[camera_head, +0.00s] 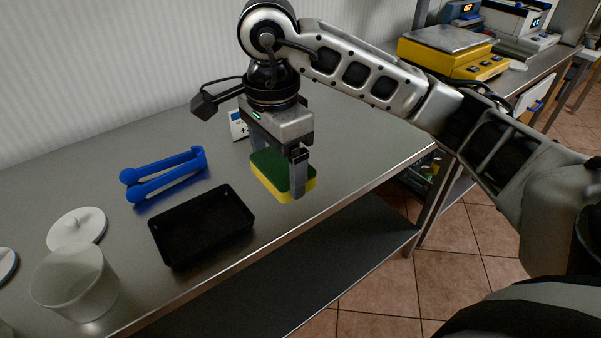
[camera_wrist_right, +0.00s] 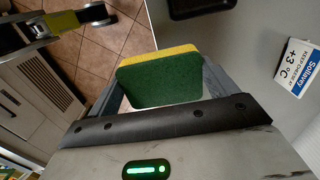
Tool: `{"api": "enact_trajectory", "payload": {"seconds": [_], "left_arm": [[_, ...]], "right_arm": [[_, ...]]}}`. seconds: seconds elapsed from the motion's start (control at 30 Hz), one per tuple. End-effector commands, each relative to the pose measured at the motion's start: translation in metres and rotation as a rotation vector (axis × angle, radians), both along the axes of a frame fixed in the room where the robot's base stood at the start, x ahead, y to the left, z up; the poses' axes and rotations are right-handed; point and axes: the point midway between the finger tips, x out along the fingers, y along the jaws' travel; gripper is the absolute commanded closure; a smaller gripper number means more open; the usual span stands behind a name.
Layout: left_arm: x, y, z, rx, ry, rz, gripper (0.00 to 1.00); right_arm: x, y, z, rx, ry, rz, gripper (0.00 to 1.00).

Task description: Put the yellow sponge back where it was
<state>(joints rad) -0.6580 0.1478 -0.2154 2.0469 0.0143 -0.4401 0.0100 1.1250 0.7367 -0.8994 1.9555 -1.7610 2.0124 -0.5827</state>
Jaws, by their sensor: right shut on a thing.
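The sponge (camera_head: 283,176), yellow with a green scouring side, is between the fingers of my right gripper (camera_head: 296,190), which is shut on it. The sponge is over the steel table, to the right of the black tray (camera_head: 203,226); I cannot tell how high above the table it is. In the right wrist view the sponge (camera_wrist_right: 160,82) shows its green face, with a yellow edge along the top. The black tray looks empty. My left gripper is not in view.
Blue tongs (camera_head: 163,174) lie behind the tray. A white tub (camera_head: 75,283) and a white lid (camera_head: 77,228) stand at the left. A small white-and-blue card (camera_head: 238,126) is behind my gripper. A yellow scale (camera_head: 446,51) is on the far counter. The table's front edge is close.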

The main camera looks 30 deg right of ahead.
Motion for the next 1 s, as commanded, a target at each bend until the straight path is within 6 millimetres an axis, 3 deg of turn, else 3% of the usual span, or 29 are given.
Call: {"api": "enact_trajectory", "payload": {"seconds": [0.3, 0.5, 0.83, 1.0], "left_arm": [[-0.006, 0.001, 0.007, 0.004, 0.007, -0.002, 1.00], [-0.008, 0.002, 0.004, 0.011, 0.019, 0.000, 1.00], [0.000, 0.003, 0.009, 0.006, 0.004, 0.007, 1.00], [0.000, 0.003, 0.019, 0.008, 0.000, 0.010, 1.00]], "right_arm": [[0.047, -0.064, -0.034, -0.003, 0.008, -0.008, 0.36], [0.065, -0.086, -0.072, -0.002, 0.007, -0.002, 0.36], [0.077, -0.101, -0.096, -0.002, 0.004, -0.001, 0.36], [0.076, -0.099, -0.120, 0.000, 0.006, 0.001, 0.36]]}}
